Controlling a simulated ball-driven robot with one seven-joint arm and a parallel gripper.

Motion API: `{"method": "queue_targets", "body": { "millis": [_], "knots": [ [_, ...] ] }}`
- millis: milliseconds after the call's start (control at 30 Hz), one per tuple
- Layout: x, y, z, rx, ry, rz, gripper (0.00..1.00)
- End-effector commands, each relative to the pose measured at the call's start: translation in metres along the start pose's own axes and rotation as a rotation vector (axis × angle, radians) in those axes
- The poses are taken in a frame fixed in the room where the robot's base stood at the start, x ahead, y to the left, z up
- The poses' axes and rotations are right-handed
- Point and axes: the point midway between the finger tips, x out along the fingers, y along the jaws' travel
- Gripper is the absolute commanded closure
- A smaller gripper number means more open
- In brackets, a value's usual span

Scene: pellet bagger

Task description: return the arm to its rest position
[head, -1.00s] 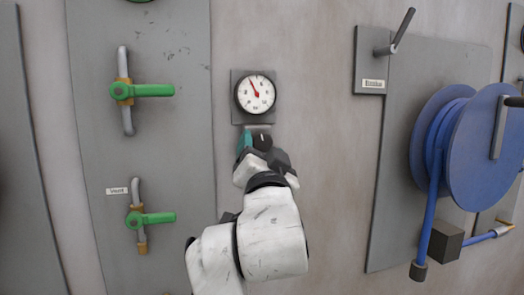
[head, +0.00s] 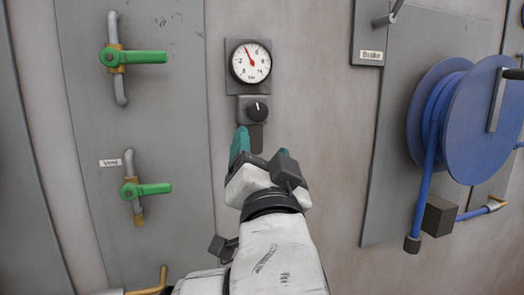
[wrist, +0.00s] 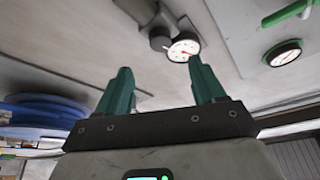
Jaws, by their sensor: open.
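My gripper (head: 247,141) is in the middle of the head view, just below a black knob (head: 257,109) on the wall. The knob sits under a round white gauge (head: 250,62) with a red needle. In the wrist view my gripper (wrist: 162,84) shows two teal fingers spread apart with nothing between them. The knob (wrist: 160,39) and the gauge (wrist: 183,50) lie beyond the fingertips there. My white arm reaches up from the bottom edge of the head view.
On the left panel (head: 180,110) are two green-handled valves (head: 137,57) (head: 146,190), the lower labelled "Vent". At right are a blue hose reel (head: 484,120) and a "Brake" lever plate (head: 367,50). Bare wall (head: 325,130) lies between the gauge and the reel.

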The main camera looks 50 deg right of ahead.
Motion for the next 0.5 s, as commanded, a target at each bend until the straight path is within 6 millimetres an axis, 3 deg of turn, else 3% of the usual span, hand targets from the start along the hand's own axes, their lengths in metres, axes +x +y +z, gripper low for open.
{"method": "queue_targets", "body": {
  "millis": [367, 467, 500],
  "knots": [
    [0.001, 0.000, 0.000, -0.001, -0.001, 0.000, 0.31],
    [0.002, 0.005, 0.019, -0.044, -0.060, 0.001, 0.31],
    [0.002, 0.009, 0.033, -0.078, -0.108, 0.002, 0.31]
  ]
}}
